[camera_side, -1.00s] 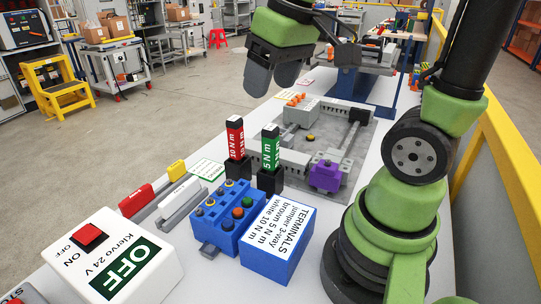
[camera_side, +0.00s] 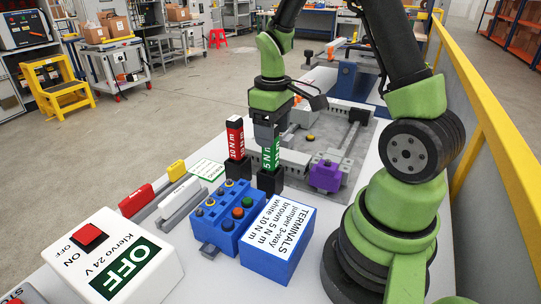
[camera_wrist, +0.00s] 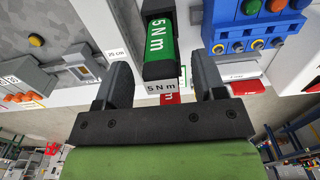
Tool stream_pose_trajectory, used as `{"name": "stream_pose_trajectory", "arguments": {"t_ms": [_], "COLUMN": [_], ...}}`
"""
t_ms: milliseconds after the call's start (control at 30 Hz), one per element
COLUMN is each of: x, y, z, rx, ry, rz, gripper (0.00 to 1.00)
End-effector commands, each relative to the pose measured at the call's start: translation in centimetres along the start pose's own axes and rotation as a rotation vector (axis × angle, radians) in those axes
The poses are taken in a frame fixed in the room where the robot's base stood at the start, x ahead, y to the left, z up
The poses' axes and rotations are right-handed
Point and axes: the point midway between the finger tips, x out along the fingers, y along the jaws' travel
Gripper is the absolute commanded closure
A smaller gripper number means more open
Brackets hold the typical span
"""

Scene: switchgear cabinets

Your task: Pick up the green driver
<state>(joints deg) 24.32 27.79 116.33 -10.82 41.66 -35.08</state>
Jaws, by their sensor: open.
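The green driver (camera_side: 271,153), marked 5 N m, stands upright in a black holder (camera_side: 270,181) on the white table. My gripper (camera_side: 266,137) is at the top of the green driver, pointing down. In the wrist view the green driver (camera_wrist: 160,42) shows between the two open fingers of my gripper (camera_wrist: 165,75), with a gap visible on both sides. The red driver (camera_side: 235,138), marked 10 N m, stands upright in its own black holder just left of the green one.
A blue box with coloured buttons (camera_side: 228,213) and a blue TERMINALS box (camera_side: 278,240) stand in front. A purple block (camera_side: 325,176) sits to the right on the grey plate (camera_side: 338,135). A white OFF box (camera_side: 115,255) is at the front left.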

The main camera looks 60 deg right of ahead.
Motion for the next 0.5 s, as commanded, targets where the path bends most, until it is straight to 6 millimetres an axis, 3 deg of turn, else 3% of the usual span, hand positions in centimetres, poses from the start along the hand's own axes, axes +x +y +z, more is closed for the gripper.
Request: {"name": "stream_pose_trajectory", "arguments": {"t_ms": [233, 500], "x": [3.5, 3.8], "y": [-0.1, 0.0], "z": [-0.2, -0.3], "rx": [0.001, 0.001], "ry": [-0.004, 0.0], "rz": [-0.002, -0.001], "gripper": [0.36, 0.36]}}
